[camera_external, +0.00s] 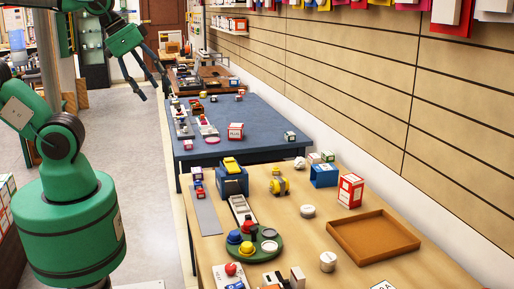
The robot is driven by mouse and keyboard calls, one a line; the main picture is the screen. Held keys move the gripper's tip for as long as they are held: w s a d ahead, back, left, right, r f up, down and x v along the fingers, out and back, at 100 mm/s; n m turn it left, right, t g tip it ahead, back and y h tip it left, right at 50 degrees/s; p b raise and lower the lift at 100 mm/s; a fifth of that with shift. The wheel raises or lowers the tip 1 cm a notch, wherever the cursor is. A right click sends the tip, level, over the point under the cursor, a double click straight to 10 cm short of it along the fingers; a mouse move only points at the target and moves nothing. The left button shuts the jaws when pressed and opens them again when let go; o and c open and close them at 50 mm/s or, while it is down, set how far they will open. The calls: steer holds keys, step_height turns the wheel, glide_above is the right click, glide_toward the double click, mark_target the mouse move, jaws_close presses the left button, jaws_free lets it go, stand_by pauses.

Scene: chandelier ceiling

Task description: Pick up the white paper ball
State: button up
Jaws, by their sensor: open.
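A small crumpled white paper ball (299,163) lies near the far edge of the wooden table, close to a blue box. My gripper (150,88) is open and empty, high up at the left, well apart from the ball. No part of the ball looks covered.
The wooden table (283,216) bears a brown tray (413,240), a red and white box (350,190), a blue box (324,176), a yellow toy (279,183) and a green round tray (262,254). A blue table (262,117) stands behind. The wall borders the right side.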

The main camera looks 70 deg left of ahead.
steer(key=shift+r, duration=0.1)
steer(key=w+a+r+g+p, duration=0.1)
steer(key=w+a+r+p, duration=0.15)
steer(key=w, duration=0.65)
steer(key=w+a+r+p, duration=0.1)
steer(key=w+r, duration=0.2)
steer(key=w, duration=0.6)
steer(key=n+g+p, duration=0.2)
steer(key=g+p, duration=0.1)
steer(key=p, duration=0.5)
glide_above(299, 158)
steer(key=s, duration=0.1)
step_height(299, 158, down, 36)
steer(key=shift+w+f, duration=0.15)
steer(key=shift+f, duration=1.25)
steer(key=shift+w+f, duration=0.2)
steer(key=shift+f, duration=1.2)
steer(key=shift+w+f, duration=0.15)
steer(key=shift+f, duration=1.25)
